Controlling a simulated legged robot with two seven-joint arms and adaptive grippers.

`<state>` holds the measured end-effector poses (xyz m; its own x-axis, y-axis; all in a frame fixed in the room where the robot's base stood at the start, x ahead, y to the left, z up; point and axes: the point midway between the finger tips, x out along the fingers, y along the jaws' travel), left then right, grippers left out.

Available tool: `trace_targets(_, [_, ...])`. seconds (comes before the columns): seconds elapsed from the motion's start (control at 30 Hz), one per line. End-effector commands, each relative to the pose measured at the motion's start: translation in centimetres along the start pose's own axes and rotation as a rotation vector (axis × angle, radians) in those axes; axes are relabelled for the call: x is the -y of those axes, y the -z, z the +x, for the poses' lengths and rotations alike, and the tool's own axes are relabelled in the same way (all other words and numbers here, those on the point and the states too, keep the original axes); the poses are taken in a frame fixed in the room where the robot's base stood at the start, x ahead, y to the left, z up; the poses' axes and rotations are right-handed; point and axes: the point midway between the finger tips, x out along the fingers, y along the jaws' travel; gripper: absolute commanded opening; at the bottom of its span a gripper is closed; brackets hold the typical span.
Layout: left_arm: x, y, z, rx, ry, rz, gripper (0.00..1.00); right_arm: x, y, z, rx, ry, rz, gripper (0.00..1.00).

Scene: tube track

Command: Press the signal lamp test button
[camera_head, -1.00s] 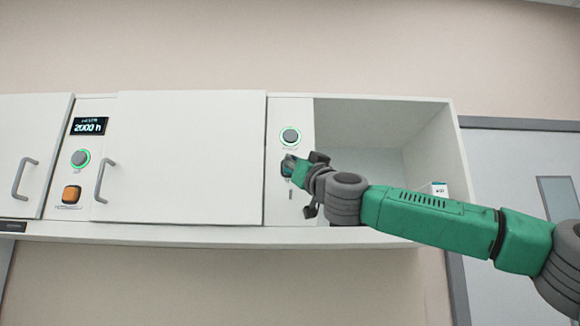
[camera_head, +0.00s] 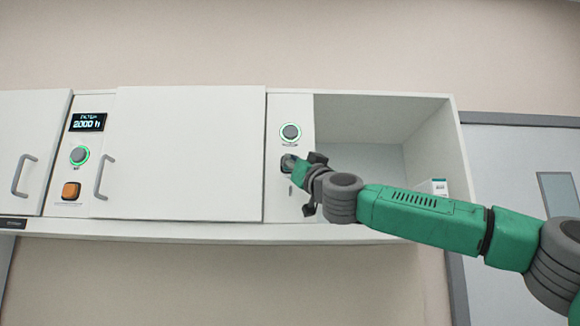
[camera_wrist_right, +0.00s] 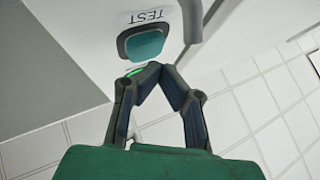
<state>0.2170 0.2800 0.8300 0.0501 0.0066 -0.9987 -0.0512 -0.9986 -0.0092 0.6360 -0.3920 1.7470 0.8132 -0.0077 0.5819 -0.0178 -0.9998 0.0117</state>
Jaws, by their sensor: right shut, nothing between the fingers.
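A teal square button (camera_wrist_right: 145,45) in a dark bezel shows in the right wrist view, with an upside-down "TEST" label (camera_wrist_right: 148,17) beside it on the white panel. In the head view its dark bezel (camera_head: 288,163) shows below the round green-ringed control (camera_head: 290,132), partly covered by my gripper. My right gripper (camera_head: 296,167) is at this button; it also shows in the right wrist view (camera_wrist_right: 155,69). Its fingertips are together and empty, close to the button's edge. I cannot tell whether they touch it. My left gripper is not in view.
An open, mostly empty compartment (camera_head: 360,125) is right of the panel, with a small white box (camera_head: 440,187) inside. A closed cabinet door (camera_head: 190,150) is on the left. Further left are a display (camera_head: 88,122), another green-ringed control (camera_head: 80,155) and an orange button (camera_head: 71,191).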

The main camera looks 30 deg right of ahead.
Motion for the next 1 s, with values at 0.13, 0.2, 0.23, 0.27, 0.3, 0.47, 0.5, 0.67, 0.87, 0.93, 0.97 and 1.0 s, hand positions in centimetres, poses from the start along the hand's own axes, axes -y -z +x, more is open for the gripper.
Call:
trace_targets(0.13, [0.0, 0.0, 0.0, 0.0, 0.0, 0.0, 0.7, -0.02, 0.0, 0.0, 0.0, 0.0, 0.0, 0.0])
trace_targets(0.2, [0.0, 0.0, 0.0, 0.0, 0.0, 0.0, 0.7, -0.03, 0.0, -0.01, 0.0, 0.0, 0.0, 0.0])
trace_targets(0.23, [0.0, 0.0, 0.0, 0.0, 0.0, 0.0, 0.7, -0.03, 0.0, -0.01, 0.0, 0.0, 0.0, 0.0])
trace_targets(0.27, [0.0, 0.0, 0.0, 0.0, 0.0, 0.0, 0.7, -0.03, 0.0, -0.01, 0.0, 0.0, 0.0, 0.0])
trace_targets(0.3, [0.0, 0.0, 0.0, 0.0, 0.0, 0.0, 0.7, -0.03, 0.0, -0.01, 0.0, 0.0, 0.0, 0.0])
trace_targets(0.47, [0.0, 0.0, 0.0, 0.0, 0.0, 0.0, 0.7, -0.03, 0.0, -0.01, 0.0, 0.0, 0.0, 0.0])
trace_targets(0.5, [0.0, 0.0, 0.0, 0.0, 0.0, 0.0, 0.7, -0.03, 0.0, -0.01, 0.0, 0.0, 0.0, 0.0])
trace_targets(0.67, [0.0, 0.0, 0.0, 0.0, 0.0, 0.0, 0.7, -0.03, 0.0, 0.0, 0.0, 0.0, 0.0, 0.0])
trace_targets(0.87, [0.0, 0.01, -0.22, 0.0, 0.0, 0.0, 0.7, -0.14, -0.03, 0.39, 0.0, 0.0, 0.0, 0.0])
trace_targets(0.93, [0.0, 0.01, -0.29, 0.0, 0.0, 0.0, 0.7, -0.24, -0.08, 0.56, 0.0, 0.0, -0.001, 0.0])
trace_targets(0.97, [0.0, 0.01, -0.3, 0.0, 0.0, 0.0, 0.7, -0.27, -0.1, 0.59, 0.0, -0.001, -0.001, 0.0])
trace_targets(1.0, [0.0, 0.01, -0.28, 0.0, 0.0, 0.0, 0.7, -0.28, -0.13, 0.59, 0.0, 0.0, -0.001, 0.0])
